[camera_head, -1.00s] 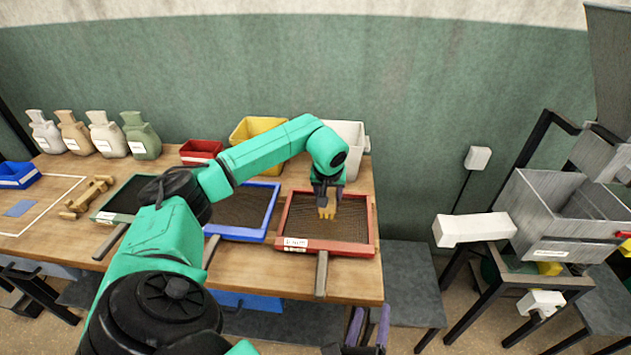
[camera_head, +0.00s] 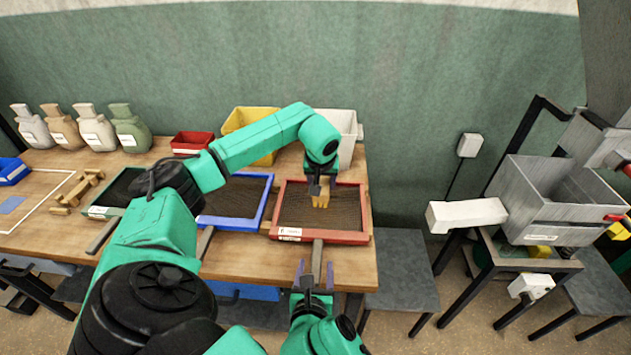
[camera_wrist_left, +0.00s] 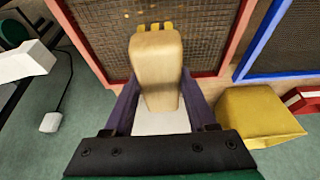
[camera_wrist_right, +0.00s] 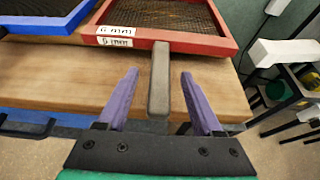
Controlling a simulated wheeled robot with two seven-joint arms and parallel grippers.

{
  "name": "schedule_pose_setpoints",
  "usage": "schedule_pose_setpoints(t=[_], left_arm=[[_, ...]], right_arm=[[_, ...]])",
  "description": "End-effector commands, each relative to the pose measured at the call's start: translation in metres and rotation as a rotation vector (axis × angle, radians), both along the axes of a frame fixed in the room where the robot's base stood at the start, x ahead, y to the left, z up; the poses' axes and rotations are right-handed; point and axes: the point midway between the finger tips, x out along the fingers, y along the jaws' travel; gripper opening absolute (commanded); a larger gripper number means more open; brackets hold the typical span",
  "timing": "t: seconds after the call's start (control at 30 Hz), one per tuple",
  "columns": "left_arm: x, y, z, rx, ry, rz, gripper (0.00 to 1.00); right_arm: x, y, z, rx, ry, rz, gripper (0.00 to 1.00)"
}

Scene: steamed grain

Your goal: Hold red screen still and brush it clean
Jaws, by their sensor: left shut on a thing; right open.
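The red screen (camera_head: 350,237) lies on the right end of the bench, its mesh (camera_head: 345,205) inside a red frame and its grey handle (camera_head: 317,256) pointing to the front edge. In the left wrist view, my left gripper (camera_wrist_left: 155,98) is shut on a wooden brush (camera_wrist_left: 158,60) with yellow bristles, over the mesh. The brush also shows in the head view (camera_head: 321,198). I cannot tell whether the bristles touch the mesh. My right gripper (camera_head: 315,270) is open at the front of the bench. In the right wrist view, its fingers (camera_wrist_right: 150,98) stand either side of the screen's handle (camera_wrist_right: 159,80), apart from it.
A blue screen (camera_head: 232,224) lies left of the red one, and a green-framed screen (camera_head: 105,211) farther left. A yellow bin (camera_head: 235,120), a white bin (camera_head: 347,135) and a red box (camera_head: 190,142) stand at the back. A hopper machine (camera_head: 540,205) is at right.

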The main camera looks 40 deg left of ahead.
Motion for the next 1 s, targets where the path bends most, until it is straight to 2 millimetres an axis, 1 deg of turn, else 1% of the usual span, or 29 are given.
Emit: schedule_pose_setpoints(t=[0.07, 0.27, 0.37, 0.4, 0.43, 0.47, 1.0], left_arm=[[0.0001, 0.0, 0.0004, 0.0, -0.001, 0.0, 0.0], [0.0001, 0.0, 0.0004, 0.0, -0.001, 0.0, 0.0], [0.0002, 0.0, 0.0004, 0.001, -0.001, 0.0, 0.0], [0.0002, 0.0, 0.0004, 0.001, -0.001, 0.0, 0.0], [0.0002, 0.0, 0.0004, 0.001, -0.001, 0.0, 0.0], [0.0002, 0.0, 0.0004, 0.0, -0.001, 0.0, 0.0], [0.0001, 0.0, 0.0003, 0.001, -0.001, 0.0, 0.0]], right_arm=[[0.0029, 0.0022, -0.001, 0.001, -0.001, 0.0, 0.68], [0.0031, 0.0022, -0.0014, 0.001, 0.001, 0.0, 0.68], [0.0029, 0.0021, -0.0014, 0.001, 0.001, 0.0, 0.33], [0.0029, 0.0021, -0.0014, 0.0, 0.0, 0.0, 0.18], [0.0029, 0.002, -0.0014, 0.0, 0.0, 0.0, 0.06], [0.0029, 0.0021, -0.0014, 0.0, 0.0, 0.0, 0.0], [0.0026, 0.0019, -0.0016, 0.0, 0.0, 0.0, 0.0]])
